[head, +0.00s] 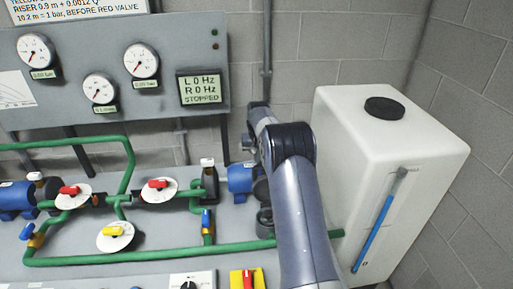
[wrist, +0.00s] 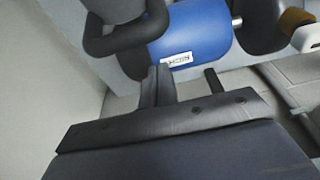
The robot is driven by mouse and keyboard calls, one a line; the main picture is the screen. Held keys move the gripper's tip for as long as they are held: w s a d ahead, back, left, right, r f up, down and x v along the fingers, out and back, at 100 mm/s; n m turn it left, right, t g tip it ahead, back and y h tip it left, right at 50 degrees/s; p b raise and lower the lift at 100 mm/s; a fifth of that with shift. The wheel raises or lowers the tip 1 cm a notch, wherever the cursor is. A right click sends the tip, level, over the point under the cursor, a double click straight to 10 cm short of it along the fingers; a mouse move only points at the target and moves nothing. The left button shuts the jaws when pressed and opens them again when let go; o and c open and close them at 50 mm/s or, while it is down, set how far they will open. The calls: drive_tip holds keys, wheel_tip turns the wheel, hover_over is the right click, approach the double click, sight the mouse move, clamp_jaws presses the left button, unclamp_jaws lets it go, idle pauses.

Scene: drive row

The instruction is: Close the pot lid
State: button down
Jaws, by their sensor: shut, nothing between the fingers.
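A dark pot (head: 265,221) stands on the bench just left of my arm, partly hidden by it. A dark rounded piece (head: 261,190) shows above it, beside the right blue pump (head: 241,178); it looks like the raised lid, but I cannot be sure. In the wrist view, a dark part with a thick curved loop (wrist: 127,38) is at the upper left, in front of a labelled blue motor body (wrist: 195,38). My gripper (wrist: 158,78) is shut and empty, pointing toward the blue body, below the loop. I cannot tell whether it touches anything.
A white tank (head: 385,150) stands close at the right of my arm. Green pipes (head: 150,256) with coloured valves and a left blue pump (head: 14,198) fill the bench. A grey gauge panel (head: 120,75) reading "STOPPED" is behind. A dark bottle (head: 209,182) stands left of the right pump.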

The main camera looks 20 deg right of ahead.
drive_tip(key=shift+s+a+r, duration=0.1)
drive_tip(key=shift+s+a, duration=0.05)
drive_tip(key=shift+s, duration=0.55)
drive_tip(key=shift+s+a+r, duration=0.1)
drive_tip(key=shift+s, duration=0.55)
drive_tip(key=shift+f, duration=0.1)
